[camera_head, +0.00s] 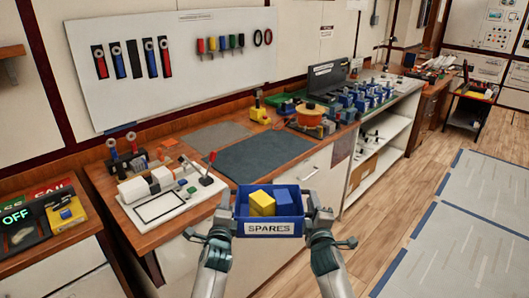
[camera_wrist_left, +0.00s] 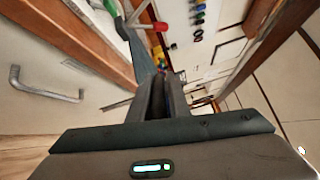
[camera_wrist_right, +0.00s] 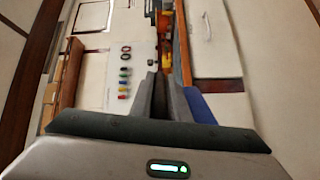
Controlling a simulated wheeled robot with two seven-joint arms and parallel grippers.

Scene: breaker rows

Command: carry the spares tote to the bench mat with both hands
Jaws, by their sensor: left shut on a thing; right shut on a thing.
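The blue spares tote (camera_head: 269,229) with a white SPARES label is in the lower middle of the head view, held in front of the bench. A yellow block and a blue block sit in it. My left gripper (camera_head: 226,215) is shut on its left side, my right gripper (camera_head: 318,216) on its right side. The tote looks level. A blue strip of the tote (camera_wrist_right: 200,105) shows beside the right fingers in the right wrist view. The dark bench mat (camera_head: 262,158) lies on the bench beyond the tote, with its visible surface bare. A smaller grey mat (camera_head: 214,136) lies behind it.
A white board fixture with a red-knobbed lever (camera_head: 170,192) stands on the bench left of the mat. An orange spool (camera_head: 311,115) and several blue breakers (camera_head: 362,96) stand to the right. A yellow device (camera_head: 259,112) is behind. The bench's front edge lies between tote and mat.

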